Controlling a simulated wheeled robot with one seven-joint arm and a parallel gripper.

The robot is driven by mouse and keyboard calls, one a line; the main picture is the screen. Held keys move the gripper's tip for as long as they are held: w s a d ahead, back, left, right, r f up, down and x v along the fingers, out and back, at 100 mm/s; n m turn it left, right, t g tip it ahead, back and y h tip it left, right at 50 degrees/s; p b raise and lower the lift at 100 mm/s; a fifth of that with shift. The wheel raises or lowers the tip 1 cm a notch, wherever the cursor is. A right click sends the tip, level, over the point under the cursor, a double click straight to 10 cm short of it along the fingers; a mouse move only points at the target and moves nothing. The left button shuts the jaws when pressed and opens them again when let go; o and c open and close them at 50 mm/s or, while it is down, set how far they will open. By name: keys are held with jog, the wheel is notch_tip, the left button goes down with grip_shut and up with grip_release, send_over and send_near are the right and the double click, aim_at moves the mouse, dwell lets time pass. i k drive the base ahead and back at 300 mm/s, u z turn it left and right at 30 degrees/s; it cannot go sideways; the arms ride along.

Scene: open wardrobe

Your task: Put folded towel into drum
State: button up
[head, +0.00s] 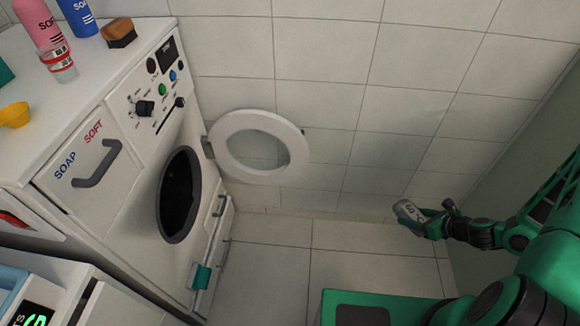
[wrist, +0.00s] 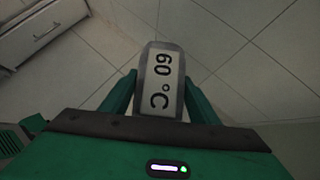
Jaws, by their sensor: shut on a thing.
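The folded towel (wrist: 160,80) is a small grey bundle with a pale face marked "60 °C". My gripper (wrist: 158,98) is shut on it, with one green finger on each side. In the head view the towel (head: 408,211) shows small and grey at the tip of my gripper (head: 425,222), held in the air at the right. The drum (head: 178,196) is the dark round opening in the white washing machine at the left, with a dark grey rim. My gripper is well to the right of it and apart from it. The inside of the drum is too dark to see.
The round white door (head: 283,120) stands open to the right of the drum. The machine's top (head: 90,70) holds bottles, a brush and a yellow scoop. A tiled wall runs behind. The tiled floor (head: 270,255) between machine and gripper is clear.

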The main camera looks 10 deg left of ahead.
aim_at(161, 204)
jog(key=z, duration=0.15)
jog(key=i, duration=0.35)
jog(key=u, duration=2.1)
jog(key=i, duration=0.5)
jog(key=z, duration=0.1)
